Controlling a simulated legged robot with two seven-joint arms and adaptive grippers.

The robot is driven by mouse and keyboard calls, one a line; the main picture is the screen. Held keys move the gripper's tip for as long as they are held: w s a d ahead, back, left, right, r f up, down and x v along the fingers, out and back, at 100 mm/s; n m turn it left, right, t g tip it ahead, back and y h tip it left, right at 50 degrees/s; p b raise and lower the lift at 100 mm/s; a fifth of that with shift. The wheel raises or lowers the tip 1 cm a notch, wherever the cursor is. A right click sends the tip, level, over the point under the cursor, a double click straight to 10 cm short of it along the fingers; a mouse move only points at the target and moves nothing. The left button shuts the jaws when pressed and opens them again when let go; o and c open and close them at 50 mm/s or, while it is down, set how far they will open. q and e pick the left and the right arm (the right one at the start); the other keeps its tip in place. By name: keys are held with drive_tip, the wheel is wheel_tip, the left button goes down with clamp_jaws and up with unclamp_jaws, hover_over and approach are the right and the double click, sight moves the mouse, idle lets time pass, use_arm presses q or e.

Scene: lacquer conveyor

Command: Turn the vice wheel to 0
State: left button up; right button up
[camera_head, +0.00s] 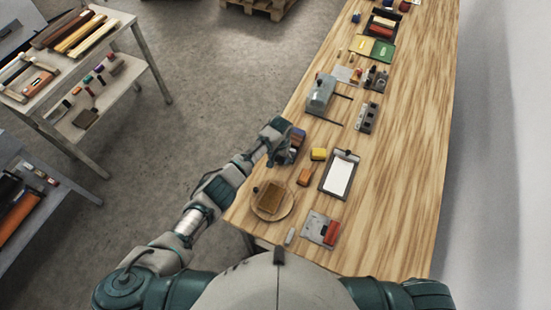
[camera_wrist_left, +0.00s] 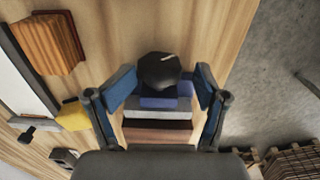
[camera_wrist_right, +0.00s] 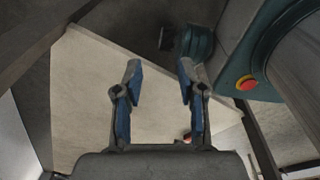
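The vice wheel (camera_wrist_left: 159,70) is a black faceted knob with a white mark on its top, seen in the left wrist view. The mark points toward the upper right there. The vice (camera_wrist_left: 157,112), with blue, grey and reddish-brown layers, sits below the knob at the workbench's left edge. My left gripper (camera_wrist_left: 163,84) is open, with one blue-padded finger on each side of the knob. I cannot tell whether the pads touch it. In the head view my left gripper (camera_head: 281,138) covers much of the vice. My right gripper (camera_wrist_right: 159,70) is open and empty, away from the vice.
On the workbench (camera_head: 400,150), a yellow block (camera_head: 319,154), an orange-brown block (camera_head: 304,177) and a clipboard (camera_head: 340,174) lie close to the vice. A round board (camera_head: 286,208) bears a brown block nearer me. A grey machine (camera_head: 320,97) stands farther along. The bench's right side is clear.

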use_arm(q)
drive_tip(key=d, duration=0.3)
drive_tip(key=shift+w+f, duration=0.15)
drive_tip(key=shift+f, duration=0.25)
drive_tip(key=shift+w+d, duration=0.1)
drive_tip(key=shift+d, duration=0.05)
drive_tip(key=shift+a, duration=0.4)
drive_tip(key=a, duration=0.4)
drive_tip(key=shift+f, duration=0.1)
drive_tip(key=c, duration=0.9)
drive_tip(key=shift+a, duration=0.2)
drive_tip(key=shift+c, duration=0.5)
drive_tip(key=shift+d, duration=0.25)
drive_tip(key=shift+c, duration=0.6)
drive_tip(key=d, duration=0.2)
drive_tip(key=shift+d, duration=0.35)
drive_tip(key=shift+a, duration=0.4)
drive_tip(key=shift+w+a, duration=0.1)
drive_tip(key=shift+a, duration=0.45)
drive_tip(key=shift+c, duration=0.2)
drive_tip(key=shift+d, duration=0.6)
drive_tip(key=shift+a, duration=0.3)
drive_tip(key=shift+d, duration=0.15)
use_arm(e)
drive_tip(key=shift+w+a+f, duration=0.1)
drive_tip(key=shift+a+f, duration=0.1)
drive_tip(key=shift+a, duration=0.2)
